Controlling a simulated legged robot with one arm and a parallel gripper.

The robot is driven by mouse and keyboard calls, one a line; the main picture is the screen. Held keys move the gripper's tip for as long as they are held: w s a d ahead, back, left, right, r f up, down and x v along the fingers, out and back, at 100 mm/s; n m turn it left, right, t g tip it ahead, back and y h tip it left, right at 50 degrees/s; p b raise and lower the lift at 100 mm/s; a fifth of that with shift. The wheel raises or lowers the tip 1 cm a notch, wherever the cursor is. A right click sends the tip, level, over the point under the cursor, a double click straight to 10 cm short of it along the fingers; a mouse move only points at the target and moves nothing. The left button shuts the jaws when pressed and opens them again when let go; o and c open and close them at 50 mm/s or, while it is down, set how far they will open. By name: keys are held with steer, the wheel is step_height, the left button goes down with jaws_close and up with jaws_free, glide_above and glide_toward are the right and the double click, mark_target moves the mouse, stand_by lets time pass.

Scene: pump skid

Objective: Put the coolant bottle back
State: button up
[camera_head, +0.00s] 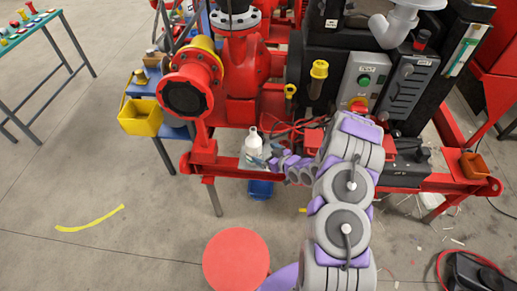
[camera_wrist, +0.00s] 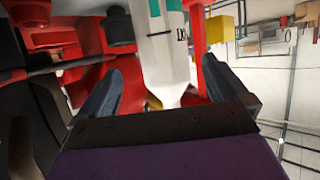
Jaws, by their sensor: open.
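The coolant bottle (camera_head: 253,143) is white and stands upright on a pale plate (camera_head: 247,164) at the front edge of the red skid. My gripper (camera_head: 262,161) is low beside it, at the bottle's lower right in the head view. In the wrist view the bottle (camera_wrist: 164,58) shows large, with a teal band and dark lettering. My gripper (camera_wrist: 160,88) is open there, its two dark fingers spread on either side of the bottle. I cannot tell whether either finger touches it. The bottle's near end is partly hidden by the gripper body.
A red pump (camera_head: 240,65) with a flanged pipe rises behind the bottle. Red cables (camera_head: 290,130) and a grey control box (camera_head: 366,82) lie to the right. A yellow bin (camera_head: 140,117) hangs at the left. A blue container (camera_head: 260,189) is below the skid. Open floor lies at lower left.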

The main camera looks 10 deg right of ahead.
steer(key=s+d+r+m+g+h, duration=0.1)
steer(key=s+d+r+g+h, duration=0.25)
steer(key=s+r, duration=0.5)
steer(key=s+d+r+m+g+h, duration=0.1)
steer(key=s+d+r+g+h, duration=0.25)
steer(key=r, duration=0.85)
steer(key=s+a+r+m+g, duration=0.1)
steer(key=s+a+r+g, duration=0.1)
steer(key=s, duration=0.9)
steer(key=s+a+r+m+g, duration=0.1)
steer(key=s+a+r, duration=0.4)
steer(key=s, duration=0.7)
steer(key=s+a+r+m+g, duration=0.1)
steer(key=s+a+r+g, duration=0.2)
steer(key=s+r, duration=0.3)
steer(key=s+a, duration=0.1)
steer(key=s, duration=0.4)
steer(key=shift+s+a+m+g+y+p, duration=0.15)
steer(key=shift+s+m+g+y+p, duration=0.15)
steer(key=shift+m, duration=0.1)
